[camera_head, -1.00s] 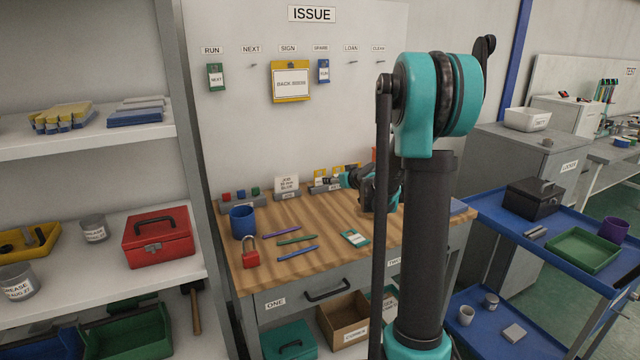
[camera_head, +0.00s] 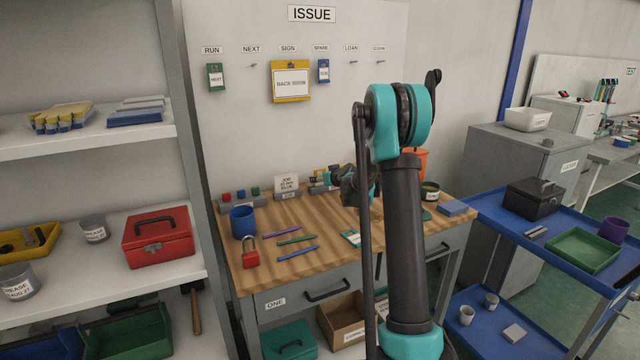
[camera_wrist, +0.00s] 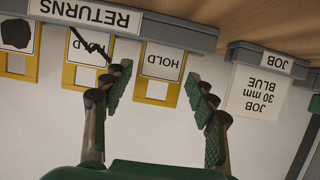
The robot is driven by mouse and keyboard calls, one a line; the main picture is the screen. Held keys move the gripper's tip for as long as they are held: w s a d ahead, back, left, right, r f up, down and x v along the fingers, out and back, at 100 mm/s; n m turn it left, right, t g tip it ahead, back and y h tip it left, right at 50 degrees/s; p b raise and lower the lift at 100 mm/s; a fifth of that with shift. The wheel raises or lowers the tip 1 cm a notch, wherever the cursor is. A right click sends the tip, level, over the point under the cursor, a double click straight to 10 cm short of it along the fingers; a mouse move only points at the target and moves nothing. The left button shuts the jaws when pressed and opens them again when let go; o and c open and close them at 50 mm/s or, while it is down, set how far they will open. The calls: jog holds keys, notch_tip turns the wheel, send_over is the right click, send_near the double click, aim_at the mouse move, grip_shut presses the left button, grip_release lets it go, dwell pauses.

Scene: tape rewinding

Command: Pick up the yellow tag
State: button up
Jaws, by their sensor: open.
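Yellow-framed tags stand in the RETURNS rack at the back of the bench. In the wrist view, which looks upside down, one yellow tag reading HOLD (camera_wrist: 161,66) shows between my open fingers. A second HOLD tag (camera_wrist: 72,75) is to its left, partly behind my left finger. A third tag with a dark mark (camera_wrist: 18,38) is at the left edge. My gripper (camera_wrist: 158,75) is open and empty; contact with the tag cannot be told. In the head view a yellow tag (camera_head: 317,175) shows small beside my gripper (camera_head: 331,177).
The RETURNS rack (camera_wrist: 180,30) and JOB holder (camera_wrist: 268,57) are close together. A blue cup (camera_head: 243,222), red padlock (camera_head: 251,254) and several pens lie on the wooden bench (camera_head: 330,232). A yellow BACK SOON sign (camera_head: 290,82) hangs on the wall. A blue trolley (camera_head: 490,222) is right.

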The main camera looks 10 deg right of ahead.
jog(key=shift+x, duration=1.05)
jog(key=c, duration=0.6)
jog(key=shift+c, duration=0.2)
jog(key=shift+r, duration=0.1)
notch_tip(320, 180, up, 20)
